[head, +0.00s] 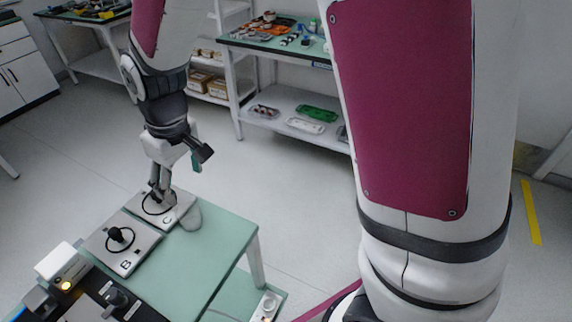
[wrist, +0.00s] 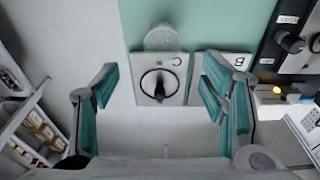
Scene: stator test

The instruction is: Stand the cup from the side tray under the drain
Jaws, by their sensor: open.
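A pale translucent cup (head: 190,218) stands at the edge of plate C (head: 180,208), on the green table side. In the wrist view the cup (wrist: 162,38) sits just beyond the top edge of plate C (wrist: 174,98). Plate C bears a black knob (wrist: 158,84) with a dark ring around it. My gripper (head: 162,190) is above plate C, pointing down, open and empty. In the wrist view its fingers (wrist: 158,90) are spread on either side of the plate, with the cup ahead of them. I cannot make out which part is the drain.
Plate B (head: 122,243), with another black knob, lies beside plate C. A dark control panel (head: 118,300) stands at lower left. A small light stand (head: 268,305) with a white round piece is at the table's near right. The green tabletop (head: 215,245) right of the plates is clear.

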